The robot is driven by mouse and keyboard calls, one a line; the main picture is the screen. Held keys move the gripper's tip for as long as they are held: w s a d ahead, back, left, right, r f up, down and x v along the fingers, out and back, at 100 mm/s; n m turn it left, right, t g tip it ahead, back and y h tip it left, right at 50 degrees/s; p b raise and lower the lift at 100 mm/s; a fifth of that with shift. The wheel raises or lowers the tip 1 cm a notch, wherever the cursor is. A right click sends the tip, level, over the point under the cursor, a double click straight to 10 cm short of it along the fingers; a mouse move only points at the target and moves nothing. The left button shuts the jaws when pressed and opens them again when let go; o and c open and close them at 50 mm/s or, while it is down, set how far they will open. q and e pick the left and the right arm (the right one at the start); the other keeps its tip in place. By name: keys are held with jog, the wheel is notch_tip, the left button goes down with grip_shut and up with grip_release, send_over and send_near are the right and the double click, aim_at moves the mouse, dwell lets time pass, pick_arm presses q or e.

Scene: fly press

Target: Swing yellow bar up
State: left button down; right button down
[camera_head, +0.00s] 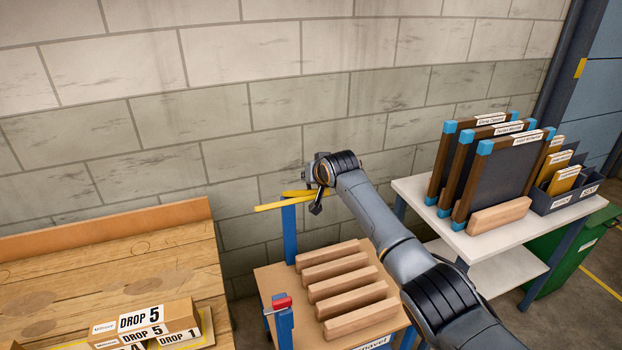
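The yellow bar (271,206) runs roughly level across the top of a blue post (290,236), near the brick wall. Its left end sticks out free to the left of the post. My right arm reaches in from the lower right, and its gripper (316,197) is at the right part of the bar, just right of the post. The gripper overlaps the bar there. The gripper's body hides part of the fingers, so I cannot tell whether they are closed around the bar. My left gripper is not in view.
Several wooden blocks (336,271) lie on a small wooden-topped stand, beside a shorter blue post with a red part (283,303). A wooden bench (110,262) with labelled DROP boxes is left. A white table (486,243) holding framed panels is right, beside a green bin (572,255).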

jog(key=shift+r, duration=0.1)
jog(key=c, duration=1.4)
grip_release()
jog(key=shift+v, duration=5.85)
jog(key=shift+s, duration=0.1)
